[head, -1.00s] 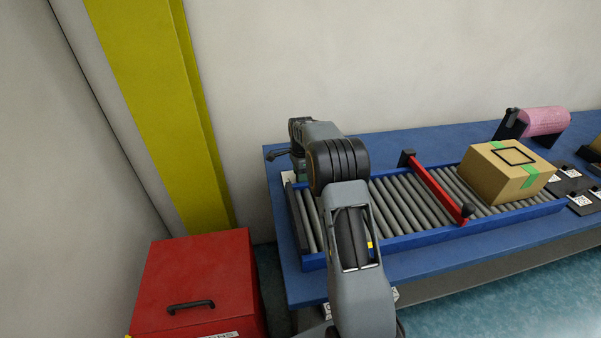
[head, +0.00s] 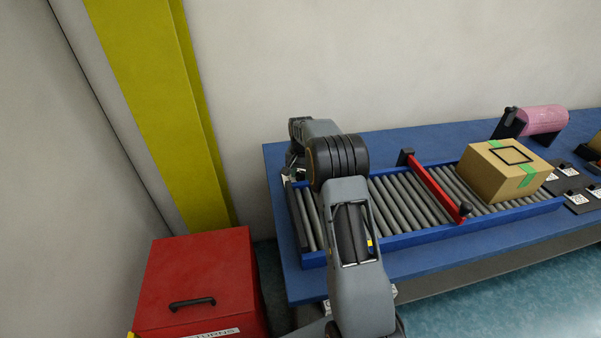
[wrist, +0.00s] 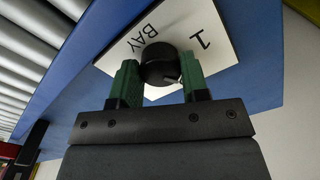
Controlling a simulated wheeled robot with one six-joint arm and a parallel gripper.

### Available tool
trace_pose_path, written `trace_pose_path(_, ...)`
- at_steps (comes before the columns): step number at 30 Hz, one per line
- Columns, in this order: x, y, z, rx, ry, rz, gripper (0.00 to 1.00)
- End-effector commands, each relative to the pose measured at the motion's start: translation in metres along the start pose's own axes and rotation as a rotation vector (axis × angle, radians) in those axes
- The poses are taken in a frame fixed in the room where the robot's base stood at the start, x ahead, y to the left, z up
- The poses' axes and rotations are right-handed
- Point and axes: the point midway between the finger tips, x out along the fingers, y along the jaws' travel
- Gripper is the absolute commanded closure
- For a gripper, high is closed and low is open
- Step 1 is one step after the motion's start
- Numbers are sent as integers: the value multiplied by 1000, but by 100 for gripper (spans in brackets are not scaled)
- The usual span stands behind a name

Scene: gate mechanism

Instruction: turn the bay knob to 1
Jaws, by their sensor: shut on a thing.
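The bay knob (wrist: 160,64) is a round black knob on a white plate (wrist: 208,30) in the wrist view. The plate reads "BAY" beside the knob and "1" at its upper right. A small pale mark shows on the knob's lower right side. My gripper (wrist: 160,80) has green fingers, one on each side of the knob, and is shut on it. In the head view my arm hides the knob; only a bit of the white plate (head: 289,173) shows at the left end of the blue table (head: 400,145).
A roller conveyor (head: 395,205) runs along the table. A red gate bar (head: 435,188) crosses it, with a cardboard box (head: 505,170) to its right. A red cabinet (head: 200,275) stands at lower left, and a yellow post (head: 155,100) rises behind it.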

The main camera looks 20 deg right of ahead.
Motion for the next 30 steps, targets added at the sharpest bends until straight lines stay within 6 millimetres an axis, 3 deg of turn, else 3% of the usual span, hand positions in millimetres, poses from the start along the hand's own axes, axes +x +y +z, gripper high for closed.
trace_pose_path(15,-2,0,-1,-416,5,-2,82)
trace_pose_path(30,-2,0,-1,-573,6,-2,82)
